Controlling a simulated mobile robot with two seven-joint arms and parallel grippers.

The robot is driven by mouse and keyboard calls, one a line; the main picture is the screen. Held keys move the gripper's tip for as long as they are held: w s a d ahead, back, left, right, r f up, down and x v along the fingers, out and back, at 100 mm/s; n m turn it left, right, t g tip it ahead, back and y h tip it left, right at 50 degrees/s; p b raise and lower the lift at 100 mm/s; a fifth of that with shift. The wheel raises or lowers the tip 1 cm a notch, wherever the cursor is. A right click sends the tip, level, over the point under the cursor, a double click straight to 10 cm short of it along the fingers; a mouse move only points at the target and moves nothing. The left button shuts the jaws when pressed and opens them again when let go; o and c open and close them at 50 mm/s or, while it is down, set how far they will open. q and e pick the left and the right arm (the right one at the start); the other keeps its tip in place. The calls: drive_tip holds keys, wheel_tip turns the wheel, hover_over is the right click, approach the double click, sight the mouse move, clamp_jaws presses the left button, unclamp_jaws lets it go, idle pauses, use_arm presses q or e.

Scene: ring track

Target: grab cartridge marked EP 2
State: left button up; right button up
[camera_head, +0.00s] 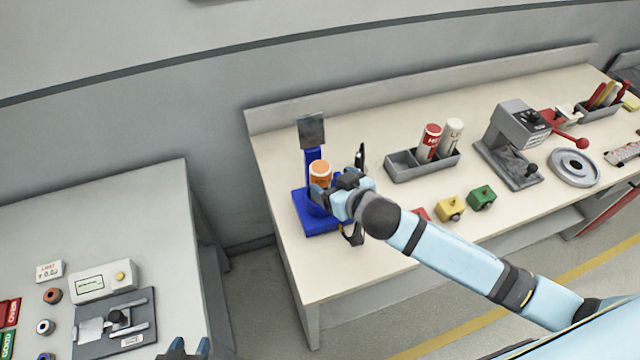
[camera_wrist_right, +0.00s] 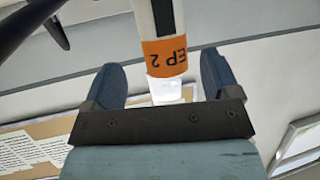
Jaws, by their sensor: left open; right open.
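The cartridge marked EP 2 (camera_wrist_right: 165,55) shows in the right wrist view, with a white body, an orange band with the lettering upside down, and a pale tip. It lies between the two spread fingers of my right gripper (camera_wrist_right: 162,78), with gaps visible on both sides. In the head view an orange-topped cartridge (camera_head: 320,171) stands at the blue stand (camera_head: 309,225), and my right gripper (camera_head: 322,196) is at it, partly covering its lower part. My left gripper (camera_head: 186,348) is at the bottom edge, far from it, only its tips in view.
A grey divided tray (camera_head: 404,173) holds a red cartridge (camera_head: 430,141) and a white one (camera_head: 453,137). Yellow (camera_head: 450,208) and green (camera_head: 482,197) blocks and a grey press (camera_head: 517,130) stand further right. A second table (camera_head: 130,215) is at the left, across a floor gap.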

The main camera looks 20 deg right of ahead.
sight(326, 181)
use_arm(q)
drive_tip(key=shift+w+a+r, duration=0.15)
drive_tip(key=shift+r, duration=0.25)
use_arm(e)
drive_tip(key=shift+w+a+f, duration=0.1)
drive_tip(key=shift+w+a, duration=0.1)
drive_tip(key=shift+w, duration=0.35)
use_arm(q)
drive_tip(key=shift+a+r+p, duration=0.1)
drive_tip(key=shift+r+p, duration=0.25)
drive_tip(key=shift+p, duration=0.35)
use_arm(e)
drive_tip(key=x, duration=0.4)
drive_tip(key=shift+a+f, duration=0.2)
drive_tip(key=shift+s, duration=0.1)
drive_tip(key=shift+c, duration=0.7)
drive_tip(key=c, duration=0.9)
